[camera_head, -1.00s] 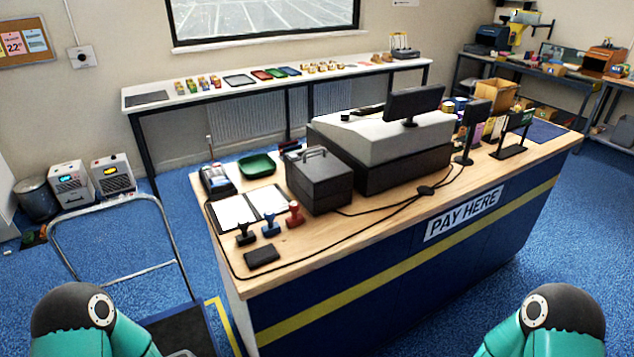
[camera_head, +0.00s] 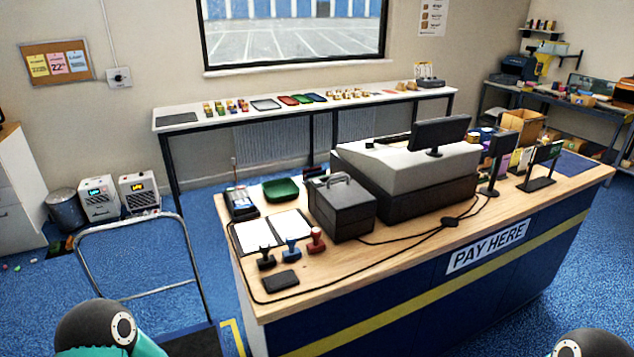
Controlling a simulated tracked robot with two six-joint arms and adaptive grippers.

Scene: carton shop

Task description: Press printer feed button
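I cannot tell for sure which thing is the printer, and no feed button can be made out. A dark grey box with a top handle (camera_head: 341,207) stands on the counter (camera_head: 215,203), left of the large grey till (camera_head: 405,160). A small dark device with a light face (camera_head: 240,203) stands at the counter's left end. A dark blue-black machine (camera_head: 519,68) sits on the far right bench, too small to read. Only the upper parts of my two arms show at the bottom edge. Neither gripper is in view.
Several stamps (camera_head: 291,250), an open book (camera_head: 270,232) and a green tray (camera_head: 281,189) lie on the counter. A cable runs along its front. A metal-framed trolley (camera_head: 187,240) stands to the left. Blue floor is open at lower right.

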